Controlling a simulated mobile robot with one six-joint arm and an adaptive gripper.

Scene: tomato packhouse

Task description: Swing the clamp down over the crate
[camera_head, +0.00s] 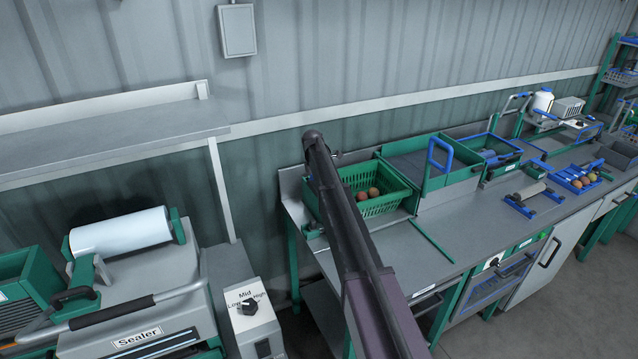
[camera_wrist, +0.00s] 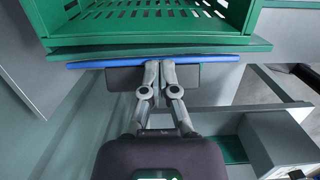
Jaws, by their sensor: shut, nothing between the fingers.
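The green slatted crate (camera_head: 384,206) stands at the left end of the grey bench with a few tomatoes in it. In the wrist view the crate (camera_wrist: 151,25) fills the top. Below it run a green bar (camera_wrist: 120,48) and a long blue bar (camera_wrist: 215,59) with a dark grey block under it; I cannot tell for sure whether this is the clamp. My gripper (camera_wrist: 160,66) is shut and empty, its fingertips close to the blue bar; contact is unclear. In the head view my arm hides the gripper and part of the crate.
A green bin with a blue handle (camera_head: 438,152) stands right of the crate. A thin green rod (camera_head: 432,241) lies along the bench top. A sealer (camera_head: 140,335) and a dial box (camera_head: 252,322) stand at the left. The bench's front middle is mostly clear.

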